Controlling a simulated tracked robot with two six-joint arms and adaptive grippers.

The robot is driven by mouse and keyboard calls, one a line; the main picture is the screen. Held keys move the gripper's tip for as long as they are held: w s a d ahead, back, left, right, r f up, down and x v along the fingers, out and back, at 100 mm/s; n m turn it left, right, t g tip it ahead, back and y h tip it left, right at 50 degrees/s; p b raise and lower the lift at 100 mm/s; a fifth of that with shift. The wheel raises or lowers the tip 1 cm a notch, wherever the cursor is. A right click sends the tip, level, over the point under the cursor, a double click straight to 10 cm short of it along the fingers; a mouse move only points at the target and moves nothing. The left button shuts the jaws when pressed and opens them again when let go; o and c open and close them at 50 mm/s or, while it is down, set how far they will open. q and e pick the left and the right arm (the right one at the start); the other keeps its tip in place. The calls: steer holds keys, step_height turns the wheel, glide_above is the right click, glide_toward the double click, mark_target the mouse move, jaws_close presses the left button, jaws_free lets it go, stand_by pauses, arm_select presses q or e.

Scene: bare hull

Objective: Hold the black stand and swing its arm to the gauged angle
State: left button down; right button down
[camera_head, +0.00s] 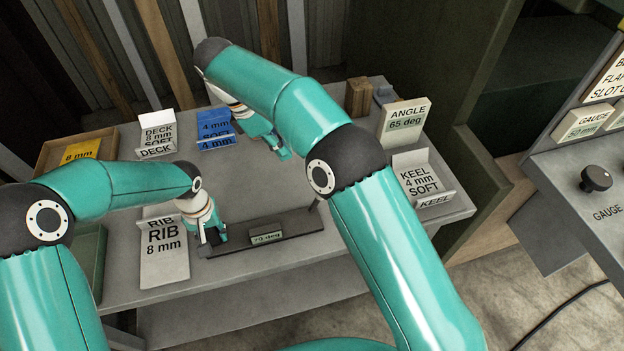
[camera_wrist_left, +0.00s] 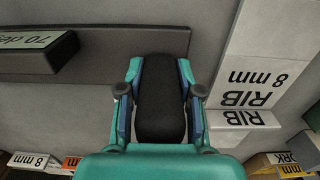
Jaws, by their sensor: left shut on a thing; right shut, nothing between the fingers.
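The black stand (camera_head: 290,229) lies along the front of the grey table, with a small plate reading 70 deg (camera_head: 267,238) on it. In the left wrist view, the stand's dark base (camera_wrist_left: 110,45) and its plate (camera_wrist_left: 35,38) show upside down. My left gripper (camera_head: 213,237) is shut on the stand's left end, a black rounded part (camera_wrist_left: 160,105) between its fingers. A short grey rod (camera_head: 315,204) shows at the stand's right end, partly hidden by my right arm. My right gripper (camera_head: 282,150) is shut and empty, behind the stand. A card (camera_head: 405,120) reads ANGLE 65 deg.
A RIB 8 mm card holder (camera_head: 164,255) stands just left of my left gripper. DECK (camera_head: 158,132), blue 4 mm (camera_head: 215,128) and KEEL (camera_head: 420,178) holders line the table's back and right. A knobbed gauge panel (camera_head: 590,180) is at far right. The table's middle is clear.

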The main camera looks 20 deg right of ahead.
steer(key=d+x, duration=0.1)
steer(key=x, duration=1)
steer(key=shift+s+d, duration=0.3)
steer(key=shift+s+d+f+y, duration=0.15)
steer(key=shift+d+y, duration=0.25)
steer(key=shift+d, duration=0.4)
steer(key=shift+a, duration=0.25)
